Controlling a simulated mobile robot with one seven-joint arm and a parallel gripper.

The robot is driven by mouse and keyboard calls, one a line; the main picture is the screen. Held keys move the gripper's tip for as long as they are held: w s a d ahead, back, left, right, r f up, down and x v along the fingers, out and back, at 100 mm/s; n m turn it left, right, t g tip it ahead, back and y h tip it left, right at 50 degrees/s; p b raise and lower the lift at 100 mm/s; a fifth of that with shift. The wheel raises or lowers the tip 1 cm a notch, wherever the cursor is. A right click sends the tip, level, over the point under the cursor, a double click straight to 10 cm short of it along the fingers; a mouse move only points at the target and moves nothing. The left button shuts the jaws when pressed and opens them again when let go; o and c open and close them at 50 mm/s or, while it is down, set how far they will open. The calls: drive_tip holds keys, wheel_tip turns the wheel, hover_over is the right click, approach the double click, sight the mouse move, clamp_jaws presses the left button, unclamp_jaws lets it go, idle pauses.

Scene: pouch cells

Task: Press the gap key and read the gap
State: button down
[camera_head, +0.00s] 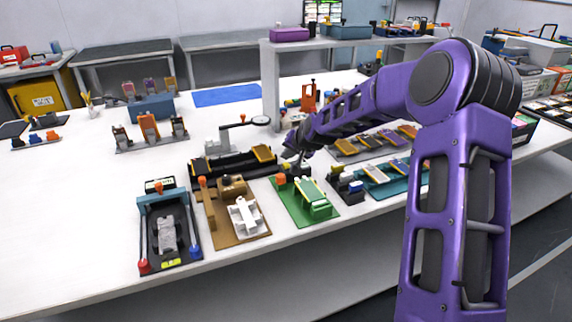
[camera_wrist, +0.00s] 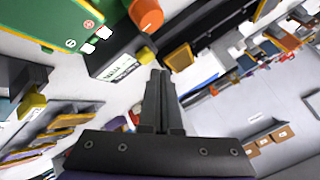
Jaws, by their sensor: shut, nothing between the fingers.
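My gripper (camera_wrist: 160,80) is shut and empty; in the head view my gripper (camera_head: 292,158) is small and partly hidden by my wrist. It is over the back end of the green fixture (camera_head: 290,207). In the wrist view a black box (camera_wrist: 112,50) with a white label or readout (camera_wrist: 118,69) is just beyond the fingertips. Its text is too small to read. An orange knob (camera_wrist: 146,14) stands on the box. A small yellow key-like piece (camera_wrist: 145,56) shows right beside the fingertips; I cannot tell whether they touch it. No key is clearly marked as the gap key.
A brown fixture (camera_head: 218,222) with a white part and a dark blue-framed fixture (camera_head: 170,262) stand to the left. A long black fixture (camera_head: 225,168) lies behind. A teal tray (camera_head: 385,190) with cells is to the right. The white table (camera_head: 90,215) is clear at front left.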

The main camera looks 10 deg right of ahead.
drive_tip(key=shift+f, duration=0.1)
idle(0.3)
drive_tip(key=shift+f, duration=0.35)
drive_tip(key=shift+f, duration=0.55)
idle(0.9)
drive_tip(key=shift+r+p, duration=0.45)
drive_tip(key=shift+r, duration=0.5)
drive_tip(key=shift+r, duration=0.1)
wheel_tip(320, 180, up, 5)
drive_tip(key=p, duration=0.3)
idle(0.4)
